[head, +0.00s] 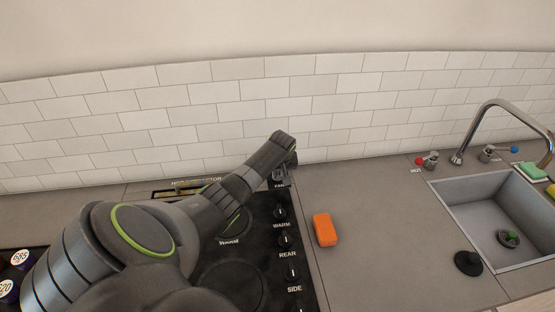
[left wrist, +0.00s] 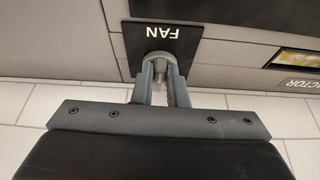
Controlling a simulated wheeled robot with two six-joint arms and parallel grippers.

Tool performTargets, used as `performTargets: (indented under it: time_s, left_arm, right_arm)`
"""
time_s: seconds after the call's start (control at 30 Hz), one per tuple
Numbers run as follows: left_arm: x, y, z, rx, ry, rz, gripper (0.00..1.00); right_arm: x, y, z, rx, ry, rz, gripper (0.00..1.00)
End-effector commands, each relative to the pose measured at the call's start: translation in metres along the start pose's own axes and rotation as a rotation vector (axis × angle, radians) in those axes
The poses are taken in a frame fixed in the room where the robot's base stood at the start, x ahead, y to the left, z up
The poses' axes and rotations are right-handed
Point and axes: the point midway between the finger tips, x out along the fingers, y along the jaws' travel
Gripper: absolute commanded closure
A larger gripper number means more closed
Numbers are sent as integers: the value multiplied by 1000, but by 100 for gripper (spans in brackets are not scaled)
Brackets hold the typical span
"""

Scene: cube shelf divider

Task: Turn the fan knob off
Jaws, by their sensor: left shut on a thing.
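The fan knob (left wrist: 160,59) is a grey round knob on a black panel marked FAN (left wrist: 158,35), seen upside down in the left wrist view. My left gripper (left wrist: 160,74) is shut on the knob, one finger on each side. In the head view my left arm reaches across the stove, and the gripper (head: 280,174) is at the back right corner of the stove, just above the FAN label (head: 280,186). There the gripper mostly hides the knob. The knob's pointer direction cannot be told. My right gripper is in neither view.
The black stove (head: 262,210) has more knobs in a column marked WARM, REAR and SIDE. An orange sponge (head: 325,230) lies on the counter (head: 375,215) right of it. A sink (head: 470,215) with a tap is farther right. A tiled wall (head: 330,105) stands close behind.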

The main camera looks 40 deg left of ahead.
Motion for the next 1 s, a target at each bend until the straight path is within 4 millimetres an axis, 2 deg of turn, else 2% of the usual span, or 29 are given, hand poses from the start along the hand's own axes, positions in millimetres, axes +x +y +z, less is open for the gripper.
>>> performTargets:
  time_s: [0.6, 0.63, 0.8, 1.0]
  left_arm:
    - [-1, 1, -1, -43, 3, -16, 100]
    - [-1, 1, -1, -43, 3, -16, 86]
    - [0, 1, -1, -42, 2, -16, 65]
    - [0, 1, -1, -41, 1, -16, 65]
  right_arm:
    - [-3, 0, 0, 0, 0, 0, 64]
    - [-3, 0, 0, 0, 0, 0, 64]
    - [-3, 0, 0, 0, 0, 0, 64]
    - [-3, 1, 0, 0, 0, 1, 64]
